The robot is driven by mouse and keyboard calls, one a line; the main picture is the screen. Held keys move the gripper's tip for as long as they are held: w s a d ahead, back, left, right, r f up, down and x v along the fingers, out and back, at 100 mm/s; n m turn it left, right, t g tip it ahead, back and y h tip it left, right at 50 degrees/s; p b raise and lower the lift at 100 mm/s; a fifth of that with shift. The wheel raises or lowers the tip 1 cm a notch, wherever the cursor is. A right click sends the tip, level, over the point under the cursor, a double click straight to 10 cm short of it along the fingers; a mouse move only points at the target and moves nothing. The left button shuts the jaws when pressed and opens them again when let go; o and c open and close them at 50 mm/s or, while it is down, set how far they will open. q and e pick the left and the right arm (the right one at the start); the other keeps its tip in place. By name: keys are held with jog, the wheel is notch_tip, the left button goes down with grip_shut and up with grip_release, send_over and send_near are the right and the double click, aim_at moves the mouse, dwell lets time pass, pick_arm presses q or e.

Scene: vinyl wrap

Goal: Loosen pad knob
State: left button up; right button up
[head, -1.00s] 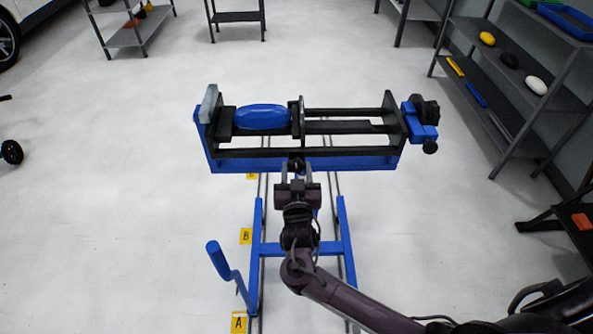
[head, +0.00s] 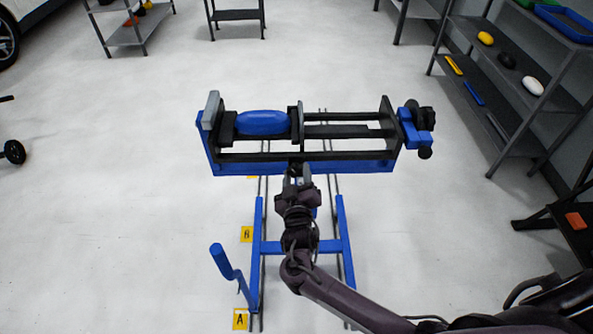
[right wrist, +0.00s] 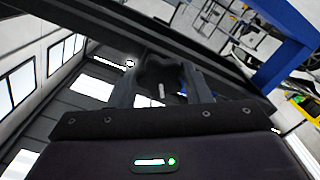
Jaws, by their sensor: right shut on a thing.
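The black pad knob (right wrist: 160,76) sits between the fingers of my right gripper (right wrist: 162,88) in the right wrist view. The gripper is shut on it. In the head view my right gripper (head: 298,172) is at the front of the blue and black fixture (head: 345,168), just below its sliding black plate (head: 295,122). The knob is mostly hidden there by the fixture and the fingers. A blue oval pad (head: 263,123) lies between the sliding plate and the left end of the fixture. My left gripper is not in view.
The fixture stands over floor rails with a blue frame (head: 300,247) and a blue crank handle (head: 220,258) at left. A black and blue clamp (head: 418,128) is on its right end. A shelf (head: 510,95) stands at right. Open floor lies left.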

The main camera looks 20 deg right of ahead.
jog(key=n+p, duration=0.1)
jog(key=n, duration=0.1)
jog(key=n+p, duration=0.1)
jog(key=shift+r+n, duration=0.2)
jog(key=shift+n, duration=0.2)
jog(key=n+p, duration=0.1)
jog(key=n, duration=0.2)
jog(key=shift+n+p, duration=0.3)
jog(key=shift+p, duration=0.1)
jog(key=n+p, duration=0.1)
jog(key=n, duration=0.2)
jog(key=shift+r+n+p, duration=0.1)
jog(key=shift+n+p, duration=0.2)
jog(key=shift+p, duration=0.05)
jog(key=n+p, duration=0.1)
jog(key=n, duration=0.2)
jog(key=shift+n, duration=0.3)
jog(key=n+p, duration=0.1)
jog(key=n, duration=0.2)
jog(key=shift+n+p, duration=0.3)
jog(key=shift+p, duration=0.1)
jog(key=n+p, duration=0.1)
jog(key=n, duration=0.2)
jog(key=shift+n, duration=0.4)
jog(key=n+p, duration=0.1)
jog(key=n, duration=0.3)
jog(key=shift+a, duration=0.1)
jog(key=shift+n+p, duration=0.3)
jog(key=shift+n, duration=1.3)
